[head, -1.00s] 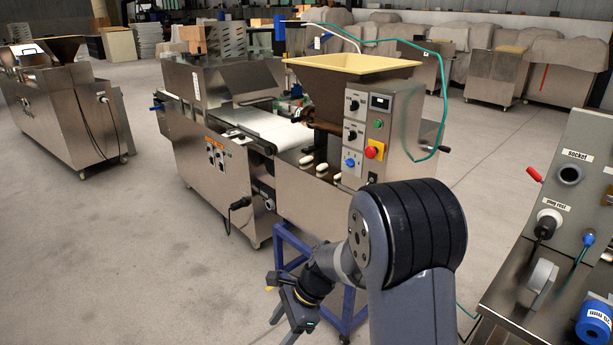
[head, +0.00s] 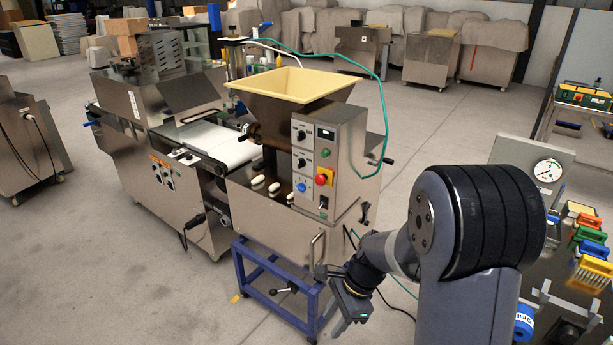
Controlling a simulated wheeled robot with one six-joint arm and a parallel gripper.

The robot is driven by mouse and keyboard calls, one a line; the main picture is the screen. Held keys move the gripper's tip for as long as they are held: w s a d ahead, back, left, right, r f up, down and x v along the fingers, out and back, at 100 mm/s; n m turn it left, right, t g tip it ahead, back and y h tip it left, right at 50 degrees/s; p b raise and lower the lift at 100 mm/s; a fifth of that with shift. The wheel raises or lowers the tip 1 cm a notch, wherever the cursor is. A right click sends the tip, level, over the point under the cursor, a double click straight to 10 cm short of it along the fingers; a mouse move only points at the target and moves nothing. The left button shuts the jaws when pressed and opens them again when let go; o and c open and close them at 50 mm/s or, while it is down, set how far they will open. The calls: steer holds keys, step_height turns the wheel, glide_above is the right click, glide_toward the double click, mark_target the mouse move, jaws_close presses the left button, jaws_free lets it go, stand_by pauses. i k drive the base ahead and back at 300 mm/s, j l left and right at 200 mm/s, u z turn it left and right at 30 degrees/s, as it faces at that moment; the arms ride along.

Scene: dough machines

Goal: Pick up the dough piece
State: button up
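Several small white dough pieces show on the machine with the cream hopper. One dough piece (head: 257,180) lies at the left, another (head: 274,188) in the middle and a third (head: 291,197) at the right, close to the control panel. My gripper (head: 342,312) hangs low in front of the machine, right of its blue stand, well apart from the dough. It is small and dark here, and I cannot tell whether its fingers are apart.
The cream hopper (head: 295,85) and the control panel (head: 318,165) rise beside the dough. A white conveyor belt (head: 215,140) runs off to the left. The blue stand (head: 275,290) is near my arm. A bench with coloured brushes (head: 592,250) stands at the right.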

mark_target(257, 180)
steer(key=i+j+z, duration=0.2)
steer(key=j+z, duration=0.15)
steer(key=i+j+z, duration=0.1)
steer(key=j+z, duration=0.3)
steer(key=i+j+z, duration=0.1)
steer(key=j+z, duration=0.7)
steer(key=j, duration=0.8)
steer(key=j+z, duration=0.1)
steer(key=j, duration=0.75)
steer(key=k+j+z, duration=0.1)
steer(key=j, duration=0.75)
steer(key=i+j, duration=0.15)
steer(key=j, duration=0.15)
steer(key=i+j, duration=0.1)
steer(key=j, duration=0.15)
steer(key=i+j, duration=0.15)
steer(key=j, duration=0.15)
